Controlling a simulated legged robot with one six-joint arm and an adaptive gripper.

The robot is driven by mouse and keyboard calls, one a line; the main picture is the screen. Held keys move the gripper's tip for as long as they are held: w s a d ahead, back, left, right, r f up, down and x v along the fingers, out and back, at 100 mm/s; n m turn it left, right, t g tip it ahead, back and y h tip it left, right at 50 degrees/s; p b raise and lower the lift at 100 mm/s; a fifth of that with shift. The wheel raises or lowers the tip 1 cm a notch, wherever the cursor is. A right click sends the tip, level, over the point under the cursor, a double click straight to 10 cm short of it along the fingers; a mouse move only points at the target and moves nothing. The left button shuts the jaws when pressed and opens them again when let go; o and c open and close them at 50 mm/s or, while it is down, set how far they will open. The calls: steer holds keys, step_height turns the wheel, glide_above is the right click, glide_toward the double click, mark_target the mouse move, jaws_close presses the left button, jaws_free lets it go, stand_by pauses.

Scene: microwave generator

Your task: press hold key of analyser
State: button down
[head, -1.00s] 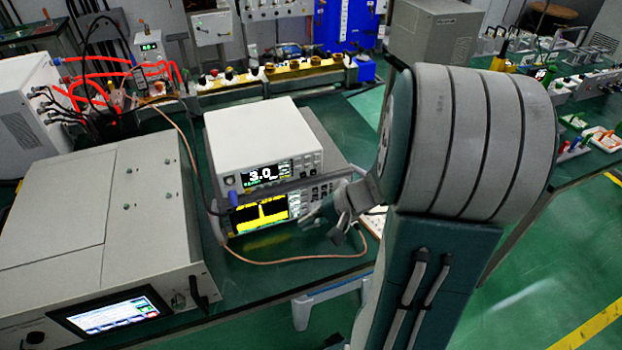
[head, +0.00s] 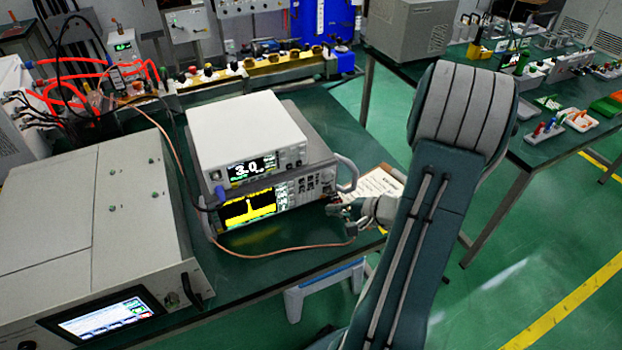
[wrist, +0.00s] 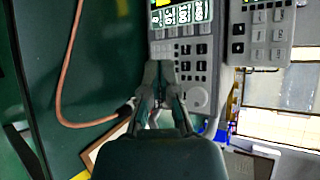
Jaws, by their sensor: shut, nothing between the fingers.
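The analyser (head: 250,207) is the lower unit of the stack on the bench, with a yellow trace on its screen and keys to the right of it. Its key panel (wrist: 199,49) shows sideways in the wrist view, with a round knob (wrist: 197,97). The key labels are too small to read, so I cannot tell which is the hold key. My gripper (head: 333,208) is at the right end of the analyser's front. In the wrist view my gripper (wrist: 158,66) is shut and empty, its tips over the panel's lower edge. Contact cannot be told.
A white unit (head: 240,125) reading 3.0 sits on the analyser. A brown cable (head: 285,248) loops in front. A handle (head: 347,172) juts from the analyser's right side, near a paper sheet (head: 380,184). A large grey unit (head: 60,210) stands left.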

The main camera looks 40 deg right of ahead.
mark_target(304, 183)
steer(key=shift+w+d, duration=0.35)
steer(key=shift+w, duration=1.05)
steer(key=shift+w+d, duration=0.3)
steer(key=shift+w, duration=1.1)
steer(key=shift+w+d, duration=0.35)
steer(key=shift+w, duration=1.05)
steer(key=shift+w, duration=0.35)
steer(key=shift+w+d, duration=0.15)
steer(key=shift+w, duration=0.2)
steer(key=shift+s, duration=0.2)
steer(key=shift+s+a+r, duration=0.1)
steer(key=shift+s+a, duration=0.1)
steer(key=shift+s, duration=0.4)
steer(key=shift+s, duration=0.1)
steer(key=shift+s+a, duration=0.2)
steer(key=shift+s, duration=0.6)
steer(key=shift+s+a, duration=0.2)
steer(key=shift+s, duration=0.55)
steer(key=shift+s+a, duration=0.2)
steer(key=shift+s, duration=0.6)
